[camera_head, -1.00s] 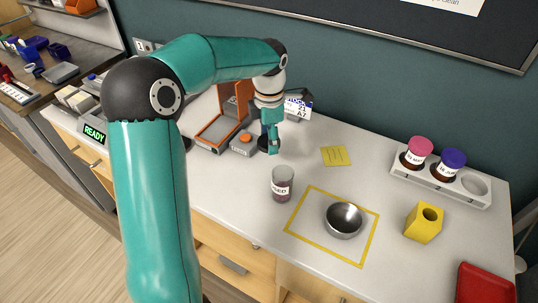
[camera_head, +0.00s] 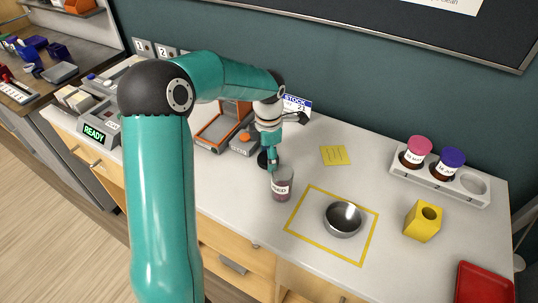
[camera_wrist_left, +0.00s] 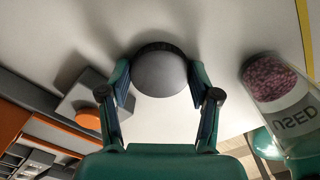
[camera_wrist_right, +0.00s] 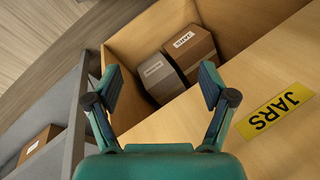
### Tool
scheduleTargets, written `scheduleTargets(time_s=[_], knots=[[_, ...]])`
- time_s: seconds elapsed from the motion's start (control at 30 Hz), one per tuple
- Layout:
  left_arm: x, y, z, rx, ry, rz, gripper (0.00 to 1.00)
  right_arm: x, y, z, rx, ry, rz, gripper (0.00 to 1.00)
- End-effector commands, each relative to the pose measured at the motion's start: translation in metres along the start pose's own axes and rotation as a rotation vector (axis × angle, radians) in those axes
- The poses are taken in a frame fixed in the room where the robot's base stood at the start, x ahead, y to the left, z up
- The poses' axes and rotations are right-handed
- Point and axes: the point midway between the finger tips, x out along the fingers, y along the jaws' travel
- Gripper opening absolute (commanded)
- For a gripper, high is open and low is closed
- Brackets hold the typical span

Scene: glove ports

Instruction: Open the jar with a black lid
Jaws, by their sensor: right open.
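My left gripper (camera_head: 271,166) is just behind and left of the glass jar (camera_head: 282,188) labelled USED. Its fingers hold a round black lid (camera_head: 264,160) from both sides. In the left wrist view the lid (camera_wrist_left: 160,74) sits between the fingertips, with no jar visible beneath it. The jar stands upright on the bench with dark reddish contents, and its top shows no black lid. In the left wrist view the jar (camera_wrist_left: 268,76) is at the right edge, apart from the lid. My right gripper (camera_wrist_right: 157,85) is open and empty at an open drawer.
A steel bowl (camera_head: 343,219) stands inside a yellow taped square. A rack (camera_head: 440,178) holds jars with pink and blue lids. A yellow block (camera_head: 422,221) and red tray (camera_head: 485,287) are at right. Two boxes (camera_wrist_right: 188,48) lie in the drawer labelled JARS.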

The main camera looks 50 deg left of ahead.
Motion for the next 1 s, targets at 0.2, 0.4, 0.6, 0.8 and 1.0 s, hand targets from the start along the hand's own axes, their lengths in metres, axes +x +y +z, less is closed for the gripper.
scheduleTargets(time_s=[0.2, 0.4, 0.6, 0.8, 1.0], knots=[[-0.001, 0.000, 0.000, 0.000, 0.000, 0.000, 0.85, 0.000, 0.000, 0.000, 0.000, 0.000, 0.000, 0.82], [-0.001, 0.000, 0.000, 0.001, 0.000, 0.000, 0.85, -0.001, 0.000, 0.000, 0.000, 0.000, 0.000, 0.82], [-0.012, 0.001, 0.001, 0.001, -0.002, 0.003, 0.85, -0.001, -0.001, 0.000, 0.000, 0.000, 0.000, 0.82], [-0.046, 0.001, 0.002, 0.000, -0.004, 0.005, 0.85, 0.000, 0.000, 0.000, 0.000, 0.000, 0.000, 0.82], [-0.087, 0.001, 0.002, 0.002, -0.004, 0.004, 0.85, 0.001, 0.000, 0.000, 0.000, 0.000, 0.000, 0.82]])
